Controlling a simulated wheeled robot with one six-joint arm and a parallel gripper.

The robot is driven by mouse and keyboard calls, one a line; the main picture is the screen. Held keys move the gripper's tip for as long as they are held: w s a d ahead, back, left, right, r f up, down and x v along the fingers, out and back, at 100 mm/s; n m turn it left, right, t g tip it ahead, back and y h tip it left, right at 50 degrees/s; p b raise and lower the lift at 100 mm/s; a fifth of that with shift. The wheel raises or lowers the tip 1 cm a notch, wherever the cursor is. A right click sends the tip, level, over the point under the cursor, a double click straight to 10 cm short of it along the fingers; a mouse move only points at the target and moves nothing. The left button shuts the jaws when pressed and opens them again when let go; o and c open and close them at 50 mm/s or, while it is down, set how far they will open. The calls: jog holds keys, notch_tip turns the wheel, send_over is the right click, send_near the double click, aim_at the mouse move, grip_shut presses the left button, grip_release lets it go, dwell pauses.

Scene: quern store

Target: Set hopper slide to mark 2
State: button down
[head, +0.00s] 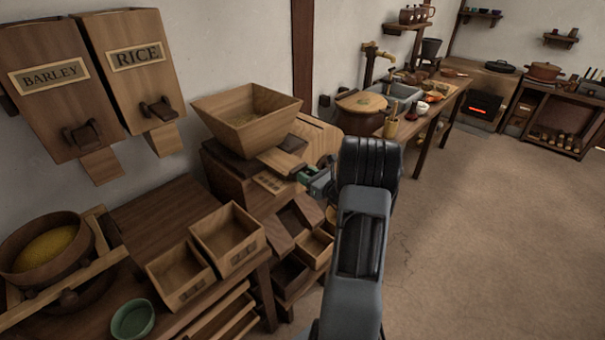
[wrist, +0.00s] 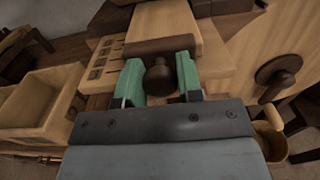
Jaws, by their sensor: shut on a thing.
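The hopper (head: 245,108) is a wooden funnel box on a dark wooden mill body. Its slide (head: 284,160) is a pale board sticking out of the front; it also fills the top middle of the wrist view (wrist: 162,22). A mark plate (head: 271,182) lies beside the slide, with several marks in the wrist view (wrist: 104,60); I cannot read them or tell which one the slide stands at. My gripper (head: 309,174), with green fingers, is shut on the slide's dark round knob (wrist: 159,80), one finger on each side. In the head view the fingers hide the knob.
Open wooden boxes (head: 226,238) stand on the table below the hopper. Barley (head: 52,85) and rice (head: 133,65) bins hang on the wall. The floor at right is clear.

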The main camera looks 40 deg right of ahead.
jog(key=c, duration=0.8)
grip_release()
jog(key=s, duration=0.4)
jog(key=s+d, duration=0.1)
jog(key=s, duration=0.4)
jog(key=s+d, duration=0.1)
jog(key=s, duration=0.3)
jog(key=shift+s+d+b, duration=0.2)
jog(key=shift+s+b, duration=0.1)
jog(key=shift+b, duration=0.1)
